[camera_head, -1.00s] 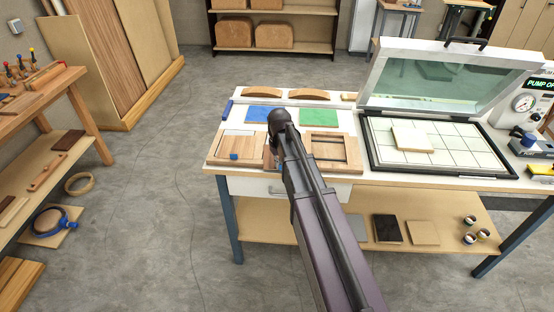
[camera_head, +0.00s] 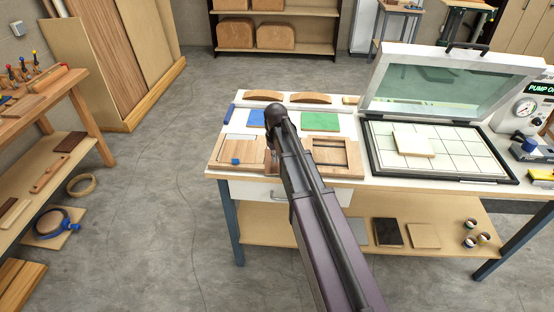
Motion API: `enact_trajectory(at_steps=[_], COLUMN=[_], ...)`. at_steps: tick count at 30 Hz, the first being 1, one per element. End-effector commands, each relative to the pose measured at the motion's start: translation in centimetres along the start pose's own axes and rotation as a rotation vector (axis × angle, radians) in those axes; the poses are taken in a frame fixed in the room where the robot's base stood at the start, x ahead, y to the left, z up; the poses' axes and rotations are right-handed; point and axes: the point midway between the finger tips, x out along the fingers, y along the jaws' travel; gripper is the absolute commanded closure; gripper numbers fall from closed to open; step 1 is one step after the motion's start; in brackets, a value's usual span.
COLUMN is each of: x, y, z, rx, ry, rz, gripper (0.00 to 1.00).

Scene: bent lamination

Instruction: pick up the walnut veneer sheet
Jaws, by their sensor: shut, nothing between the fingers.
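I cannot tell for sure which piece is the walnut veneer sheet. A brown wood piece (camera_head: 229,153) lies in the left part of the workbench, beside a pale sheet and a small blue block. My dark arm reaches from the bottom of the picture over the bench, between this piece and a framed wooden tray (camera_head: 350,171).
A blue sheet (camera_head: 256,118) and a green sheet (camera_head: 320,121) lie behind. Two curved wooden forms (camera_head: 311,98) stand at the back edge. A press with a raised glass lid (camera_head: 425,87) and gridded bed (camera_head: 465,150) fills the right. A side bench (camera_head: 75,86) stands left.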

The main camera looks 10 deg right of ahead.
Motion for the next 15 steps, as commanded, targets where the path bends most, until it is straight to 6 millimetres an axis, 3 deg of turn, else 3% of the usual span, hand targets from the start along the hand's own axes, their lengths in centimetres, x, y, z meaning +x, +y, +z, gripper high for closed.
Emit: enact_trajectory(at_steps=[15], x=[-4.9], y=[0.0], z=[0.0], rx=[0.000], ry=[0.000], rz=[0.000], gripper=[1.00])
